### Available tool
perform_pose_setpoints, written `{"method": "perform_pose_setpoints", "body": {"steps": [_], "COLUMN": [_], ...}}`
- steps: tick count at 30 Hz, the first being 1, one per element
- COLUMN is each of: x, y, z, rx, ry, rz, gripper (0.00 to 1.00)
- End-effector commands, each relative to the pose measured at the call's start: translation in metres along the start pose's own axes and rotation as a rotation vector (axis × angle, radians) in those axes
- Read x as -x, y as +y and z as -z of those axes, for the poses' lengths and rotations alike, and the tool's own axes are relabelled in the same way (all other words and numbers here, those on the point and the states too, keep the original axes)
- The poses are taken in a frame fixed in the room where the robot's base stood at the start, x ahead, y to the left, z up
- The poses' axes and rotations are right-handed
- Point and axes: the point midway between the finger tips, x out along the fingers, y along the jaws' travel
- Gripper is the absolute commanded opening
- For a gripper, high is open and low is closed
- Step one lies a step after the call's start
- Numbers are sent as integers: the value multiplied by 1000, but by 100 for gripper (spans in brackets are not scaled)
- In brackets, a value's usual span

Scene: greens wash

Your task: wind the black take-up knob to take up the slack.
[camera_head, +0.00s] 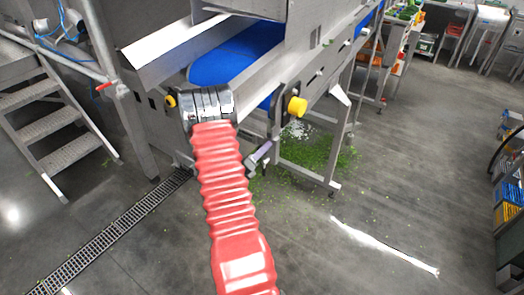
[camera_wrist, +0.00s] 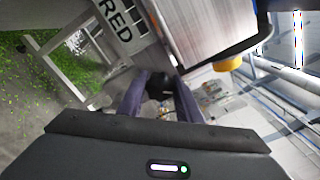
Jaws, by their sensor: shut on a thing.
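The black take-up knob (camera_wrist: 159,84) shows in the wrist view between the two purple-grey fingers of my gripper (camera_wrist: 161,90). The gripper is shut on it, one finger on each side. The fingers cover part of the knob's sides. In the head view my red-sleeved arm reaches to the end of the conveyor with the blue belt (camera_head: 226,62), and I cannot make out the knob there. The belt's tautness cannot be told from these frames.
Yellow buttons (camera_head: 297,107) sit on the conveyor frame near my arm; one also shows in the wrist view (camera_wrist: 228,64). Green leaf scraps (camera_head: 318,153) lie under the conveyor. Metal steps (camera_head: 62,121) stand left, beside a floor drain (camera_head: 125,230). The right floor is mostly clear.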

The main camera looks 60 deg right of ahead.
Motion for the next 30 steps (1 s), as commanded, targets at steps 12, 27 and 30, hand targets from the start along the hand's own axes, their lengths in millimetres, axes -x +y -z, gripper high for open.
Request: {"method": "perform_pose_setpoints", "body": {"steps": [12,27,30], "x": [2,2,2], "y": [4,4,4], "z": [7,7,6], "rx": [-201,-220,-221], "ry": [13,12,10], "rz": [-10,-10,-10], "gripper": [9,32,39]}}
